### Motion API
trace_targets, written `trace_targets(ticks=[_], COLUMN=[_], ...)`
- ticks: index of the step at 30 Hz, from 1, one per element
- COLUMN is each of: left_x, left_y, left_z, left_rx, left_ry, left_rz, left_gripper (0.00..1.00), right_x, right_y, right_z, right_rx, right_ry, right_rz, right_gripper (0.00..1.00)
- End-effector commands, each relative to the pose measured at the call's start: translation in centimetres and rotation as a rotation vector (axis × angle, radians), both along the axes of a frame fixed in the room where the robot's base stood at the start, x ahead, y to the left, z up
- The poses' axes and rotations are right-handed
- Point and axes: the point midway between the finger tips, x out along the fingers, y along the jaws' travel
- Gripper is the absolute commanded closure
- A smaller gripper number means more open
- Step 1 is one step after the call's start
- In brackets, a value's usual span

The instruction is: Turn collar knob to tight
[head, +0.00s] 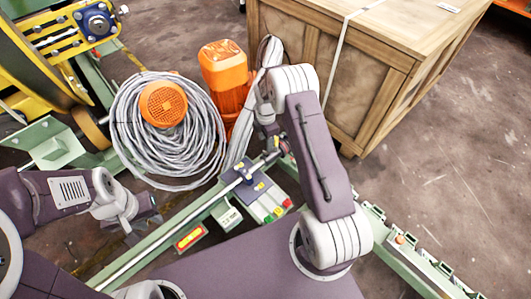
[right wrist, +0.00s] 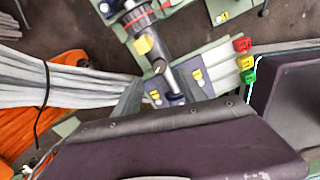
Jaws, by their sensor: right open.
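A dark collar knob with a red ring (right wrist: 137,20) sits on a metal rod at the top of the right wrist view. In the head view the knob (head: 284,147) is small and partly hidden by my right wrist. My right gripper (head: 272,138) is open close to the knob; I cannot tell whether it touches it. The knob's setting is too small to read. My left gripper (head: 146,218) is at the left, over the green frame and apart from the knob; its jaw opening is unclear.
A coil of grey cable (head: 165,130) and an orange motor (head: 225,70) stand behind the frame. A wooden crate (head: 375,60) stands at the back right. A panel with red, yellow and green blocks (head: 268,205) lies below the rod.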

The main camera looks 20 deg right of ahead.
Motion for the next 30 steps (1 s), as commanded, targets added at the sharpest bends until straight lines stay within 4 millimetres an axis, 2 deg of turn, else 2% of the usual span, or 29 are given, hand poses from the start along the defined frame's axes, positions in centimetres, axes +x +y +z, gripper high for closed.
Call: trace_targets(ticks=[1, 3, 9, 17, 18, 23, 30], left_x=[0.0, 0.0, 0.0, 0.0, 0.0, 0.0, 0.0], left_y=[0.0, 0.0, 0.0, 0.0, 0.0, 0.0, 0.0], left_z=[-1.3, -2.4, -4.8, -4.7, -4.7, -4.7, -4.5], left_rx=[0.0, 0.0, 0.0, 0.0, 0.0, 0.0, 0.0], left_ry=[0.0, 0.0, 0.001, 0.001, 0.001, 0.001, 0.001], left_rz=[0.0, 0.0, 0.0, 0.0, 0.0, 0.0, 0.0], left_gripper=[0.71, 0.71, 0.71, 0.71, 0.71, 0.71, 0.71], right_x=[0.0, 0.0, 0.0, 0.1, 0.1, 0.0, 0.0], right_y=[0.0, 0.0, 0.0, 0.0, 0.0, 0.0, 0.0], right_z=[-1.7, -3.3, -7.0, -7.1, -7.1, -7.1, -7.0], right_rx=[0.0, 0.0, 0.0, 0.0, 0.0, 0.0, 0.0], right_ry=[0.001, 0.0, -0.001, -0.002, -0.002, -0.001, -0.001], right_rz=[0.0, 0.0, 0.0, 0.0, 0.0, 0.0, -0.012], right_gripper=[0.51, 0.51, 0.51, 0.51, 0.57, 1.0, 1.0])
